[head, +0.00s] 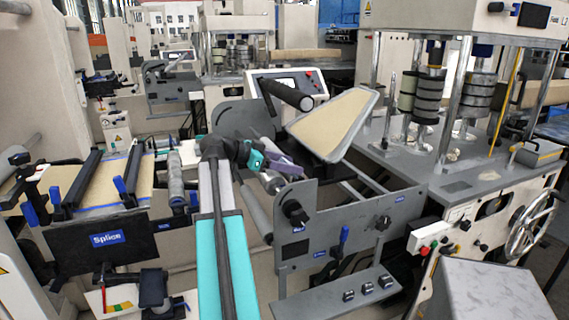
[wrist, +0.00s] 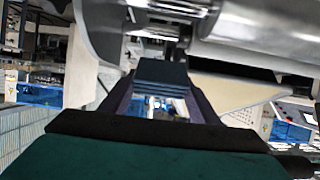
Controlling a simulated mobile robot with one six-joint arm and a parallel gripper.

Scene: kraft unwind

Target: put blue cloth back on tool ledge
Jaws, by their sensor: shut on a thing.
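My gripper (head: 292,169) is at the middle of the head view, above the grey side plate of the machine and beside the metal roller end. In the wrist view its two dark purple fingers are shut on the blue cloth (wrist: 162,76), a small folded dark blue stack held between the fingertips. In the head view I cannot make out the cloth; the gripper seems to hide it. A grey ledge (head: 318,302), which looks like the tool ledge, sticks out low at the front, with three small dark pieces on it.
A tilted cream panel (head: 330,123) and a dark roller (head: 287,95) stand just behind my gripper. A splice table (head: 108,239) is at the left. A machine with posts (head: 455,100) and a handwheel (head: 532,222) stand at the right. A grey box (head: 490,293) is at the front right.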

